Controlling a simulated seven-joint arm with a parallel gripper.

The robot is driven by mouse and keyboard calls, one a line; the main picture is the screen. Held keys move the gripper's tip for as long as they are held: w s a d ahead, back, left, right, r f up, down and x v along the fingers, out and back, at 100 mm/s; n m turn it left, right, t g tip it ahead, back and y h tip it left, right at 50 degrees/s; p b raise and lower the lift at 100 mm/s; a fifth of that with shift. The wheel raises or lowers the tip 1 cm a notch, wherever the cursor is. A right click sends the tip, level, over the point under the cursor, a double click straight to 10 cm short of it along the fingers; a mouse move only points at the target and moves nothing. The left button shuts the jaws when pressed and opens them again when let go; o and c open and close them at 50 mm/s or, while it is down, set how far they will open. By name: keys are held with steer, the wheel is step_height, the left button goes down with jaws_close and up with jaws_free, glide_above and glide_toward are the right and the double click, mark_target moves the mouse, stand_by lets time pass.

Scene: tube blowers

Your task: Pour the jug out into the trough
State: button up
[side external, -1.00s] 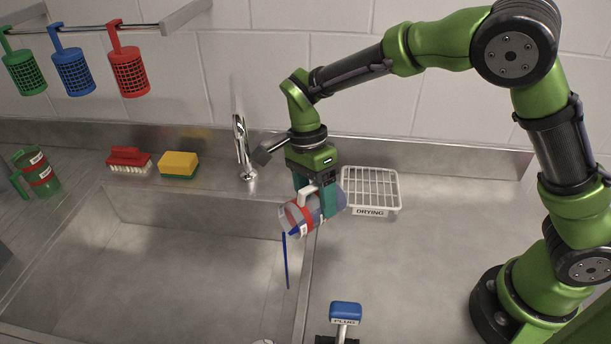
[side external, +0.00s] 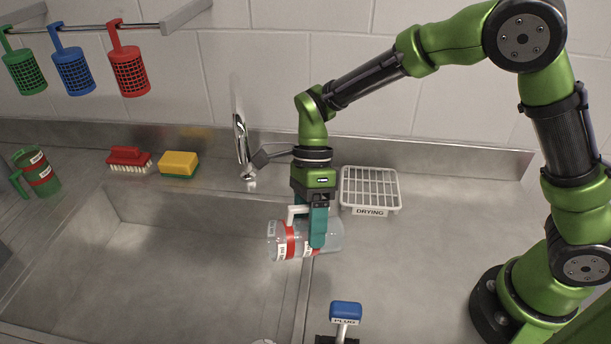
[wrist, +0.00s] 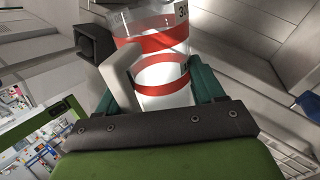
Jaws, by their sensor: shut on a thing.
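A clear jug (side external: 333,235) with a red band and a white handle lies on its side in my gripper (side external: 318,240), mouth toward the left. It also shows in the wrist view (wrist: 150,35), with the handle on its left. My gripper is shut on the jug and holds it above the right rim of the trough (side external: 190,265), the mouth end over the basin. No blue liquid shows in the jug and no stream leaves it. I see no liquid pooled on the trough floor.
A drying rack (side external: 370,187) stands right of my gripper. A tap (side external: 242,150) is behind. A red brush (side external: 129,159), a yellow sponge (side external: 178,164) and a green jug (side external: 37,172) sit along the back left. A blue plug lever (side external: 346,311) stands in front.

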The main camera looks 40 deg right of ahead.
mark_target(289, 209)
steer(key=a+r+y, duration=0.1)
steer(key=w+y, duration=0.1)
steer(key=y, duration=0.1)
steer(key=shift+w+a+r, duration=0.2)
steer(key=shift+a+r, duration=0.15)
steer(key=y, duration=0.2)
steer(key=r+n+y, duration=0.1)
steer(key=y, duration=0.1)
steer(key=shift+d+r, duration=0.1)
steer(key=shift+d, duration=0.05)
steer(key=y, duration=0.1)
steer(key=r+g+y, duration=0.1)
steer(key=n+y, duration=0.1)
steer(key=y, duration=0.1)
steer(key=shift+r, duration=0.25)
steer(key=shift+s+r+n+g+y, duration=0.1)
steer(key=shift+r+n+g+y, duration=0.35)
steer(key=shift+y, duration=0.65)
steer(key=shift+m+t, duration=0.25)
